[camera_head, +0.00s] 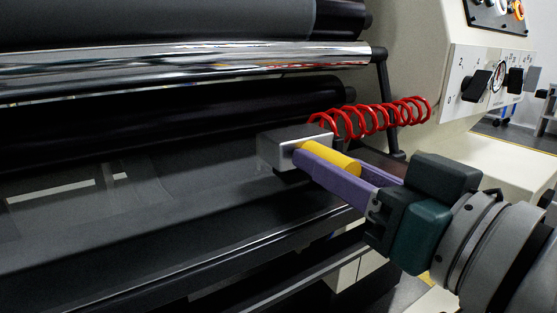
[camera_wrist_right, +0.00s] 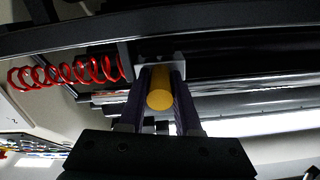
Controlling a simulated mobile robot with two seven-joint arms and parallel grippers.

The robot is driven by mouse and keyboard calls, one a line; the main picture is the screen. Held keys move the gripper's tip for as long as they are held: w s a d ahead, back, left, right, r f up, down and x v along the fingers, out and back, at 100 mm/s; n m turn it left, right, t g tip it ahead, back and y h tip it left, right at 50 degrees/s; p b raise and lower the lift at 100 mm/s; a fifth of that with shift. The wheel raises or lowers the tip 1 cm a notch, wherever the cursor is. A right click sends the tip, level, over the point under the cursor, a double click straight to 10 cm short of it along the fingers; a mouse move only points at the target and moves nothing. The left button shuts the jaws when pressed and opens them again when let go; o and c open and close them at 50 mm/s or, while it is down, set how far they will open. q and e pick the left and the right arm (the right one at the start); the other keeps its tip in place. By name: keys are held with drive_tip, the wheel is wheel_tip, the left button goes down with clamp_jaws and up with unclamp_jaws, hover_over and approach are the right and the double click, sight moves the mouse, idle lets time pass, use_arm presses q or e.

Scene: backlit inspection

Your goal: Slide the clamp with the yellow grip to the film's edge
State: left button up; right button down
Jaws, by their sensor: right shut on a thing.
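The clamp is a grey metal block (camera_head: 282,147) with a cylindrical yellow grip (camera_head: 330,157), at the right part of the dark machine bed in the head view. My right gripper (camera_head: 325,166) has purple fingers and is shut on the yellow grip. In the right wrist view the yellow grip (camera_wrist_right: 159,90) lies between the two fingers, with the grey block (camera_wrist_right: 160,62) just beyond. A dark, glossy sheet-like surface (camera_head: 170,180) lies left of the clamp; I cannot tell exactly where the film's edge is. My left gripper is not in view.
A red coiled hose (camera_head: 375,118) runs just behind and right of the clamp. A chrome roller (camera_head: 180,65) and dark rollers lie above. A panel with black switches (camera_head: 490,85) is at upper right. The bed's front rail (camera_head: 200,262) runs below.

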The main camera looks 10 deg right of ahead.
sight(342, 146)
drive_tip(key=d, duration=0.1)
drive_tip(key=w+d+p, duration=0.1)
drive_tip(key=d+p, duration=0.1)
drive_tip(key=d, duration=0.1)
drive_tip(key=shift+w+r, duration=0.1)
drive_tip(key=shift+w, duration=0.15)
drive_tip(key=shift+w+d, duration=0.1)
drive_tip(key=shift+d, duration=0.25)
drive_tip(key=c, duration=0.9)
unclamp_jaws()
drive_tip(key=p+v, duration=0.1)
drive_tip(key=v, duration=0.9)
